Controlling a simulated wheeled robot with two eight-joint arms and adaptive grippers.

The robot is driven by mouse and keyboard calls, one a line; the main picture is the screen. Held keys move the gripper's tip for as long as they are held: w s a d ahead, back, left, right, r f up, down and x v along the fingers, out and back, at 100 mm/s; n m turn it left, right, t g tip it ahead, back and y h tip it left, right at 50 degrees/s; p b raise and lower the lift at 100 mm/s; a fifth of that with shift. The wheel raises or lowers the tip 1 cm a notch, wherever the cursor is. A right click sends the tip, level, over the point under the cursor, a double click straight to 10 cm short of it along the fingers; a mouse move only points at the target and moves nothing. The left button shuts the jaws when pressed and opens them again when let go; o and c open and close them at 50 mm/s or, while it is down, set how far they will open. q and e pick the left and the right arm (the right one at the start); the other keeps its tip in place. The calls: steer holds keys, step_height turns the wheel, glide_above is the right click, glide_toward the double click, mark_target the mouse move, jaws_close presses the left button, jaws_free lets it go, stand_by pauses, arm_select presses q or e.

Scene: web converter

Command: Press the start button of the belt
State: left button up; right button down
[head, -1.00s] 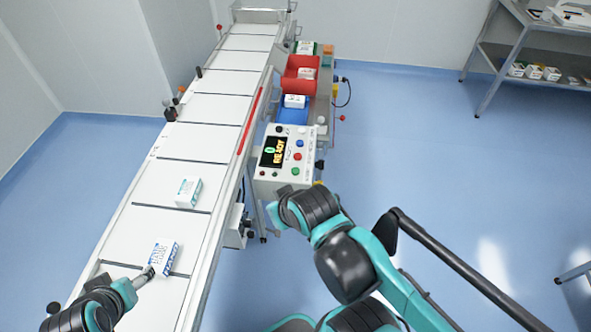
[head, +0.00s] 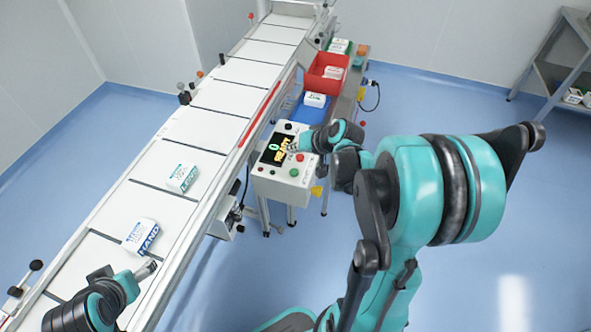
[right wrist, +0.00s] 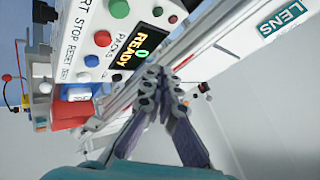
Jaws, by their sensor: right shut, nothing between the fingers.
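The control panel (head: 268,186) is a light box beside the belt, with a lit READY display (head: 277,149). In the right wrist view the display (right wrist: 133,55) shows a green 0. Next to it are a green button (right wrist: 119,8) by the partly cut-off START label, a red button (right wrist: 102,38) by STOP and a blue button (right wrist: 91,60) by RESET. My right gripper (head: 296,147) is over the panel's upper right part; its fingers (right wrist: 162,80) are shut and empty. Contact with any button does not show. My left gripper (head: 147,269) is over the belt's near end.
The white belt (head: 205,128) carries a LENS box (head: 182,178) and a HAND box (head: 141,236). A red bin (head: 327,78) and a blue bin (head: 310,113) stand behind the panel. A shelf (head: 560,75) is at the far right. The floor right of the panel is clear.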

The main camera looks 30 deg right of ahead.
mark_target(296, 173)
arm_select(q)
steer(key=shift+s+d, duration=0.15)
steer(key=shift+s, duration=0.15)
arm_select(e)
steer(key=shift+w+d+f, duration=0.25)
steer(key=shift+d, duration=0.2)
steer(key=shift+w+d+f, duration=0.2)
steer(key=shift+d+f, duration=0.05)
steer(key=shift+d, duration=0.2)
arm_select(q)
steer(key=shift+f, duration=0.15)
arm_select(e)
steer(key=shift+f, duration=0.15)
arm_select(q)
step_height(296, 173, down, 7)
steer(key=b, duration=0.7)
arm_select(e)
step_height(296, 173, down, 8)
steer(key=shift+f, duration=0.25)
arm_select(q)
steer(key=shift+f, duration=0.15)
steer(key=shift+f+b, duration=0.3)
steer(key=shift+b, duration=0.3)
arm_select(e)
steer(key=shift+f, duration=0.4)
